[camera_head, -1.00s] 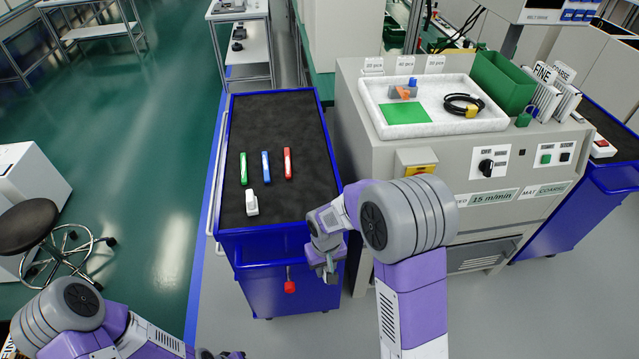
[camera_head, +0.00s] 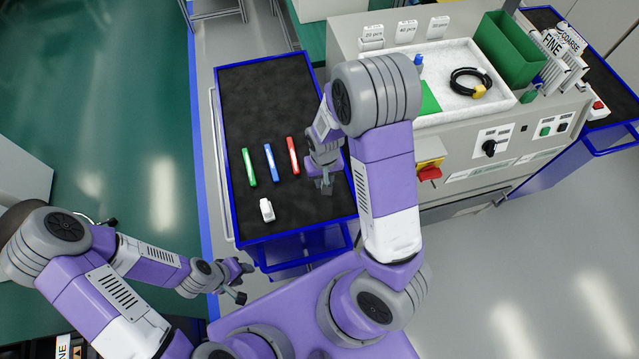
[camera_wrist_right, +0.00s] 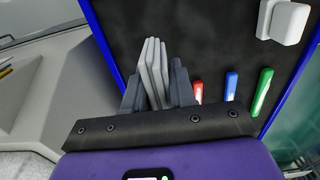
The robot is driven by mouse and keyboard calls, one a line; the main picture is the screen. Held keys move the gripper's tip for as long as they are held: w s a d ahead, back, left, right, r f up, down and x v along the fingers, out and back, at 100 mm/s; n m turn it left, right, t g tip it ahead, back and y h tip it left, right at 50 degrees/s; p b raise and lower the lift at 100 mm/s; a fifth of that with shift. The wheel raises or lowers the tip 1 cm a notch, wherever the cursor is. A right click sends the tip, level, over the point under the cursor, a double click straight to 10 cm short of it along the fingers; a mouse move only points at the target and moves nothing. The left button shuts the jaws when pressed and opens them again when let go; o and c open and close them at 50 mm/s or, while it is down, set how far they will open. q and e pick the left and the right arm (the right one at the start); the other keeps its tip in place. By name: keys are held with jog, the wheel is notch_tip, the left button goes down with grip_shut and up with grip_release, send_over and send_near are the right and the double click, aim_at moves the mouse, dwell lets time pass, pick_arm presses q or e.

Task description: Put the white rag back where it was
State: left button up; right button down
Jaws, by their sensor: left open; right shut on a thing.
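My right gripper (camera_head: 326,186) is shut on the white rag (camera_wrist_right: 153,72), which stands up as pale grey-white folds between the fingers in the right wrist view (camera_wrist_right: 158,88). In the head view this gripper is over the right part of the cart's black top, right of the red marker-like stick; the rag is hard to make out there. I cannot tell whether the rag touches the cart top. My left gripper (camera_head: 238,282) is open and empty, low in front of the cart.
The blue cart (camera_head: 262,95) has a black top. On it lie green (camera_head: 249,167), blue (camera_head: 270,163) and red (camera_head: 292,156) sticks and a small white object (camera_head: 267,210). Its far part is clear. A grey machine (camera_head: 490,125) with a white tray (camera_head: 460,105) stands to the right.

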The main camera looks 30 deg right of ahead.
jog(key=f, duration=0.3)
jog(key=shift+s+f, duration=0.2)
jog(key=shift+f, duration=0.05)
notch_tip(320, 180, down, 4)
jog(key=shift+f+b, duration=0.2)
jog(key=shift+b, duration=0.25)
jog(key=shift+w, duration=0.15)
jog(key=shift+f, duration=0.15)
jog(key=c, duration=1.4)
grip_release()
jog(key=shift+f, duration=0.1)
jog(key=o, duration=0.5)
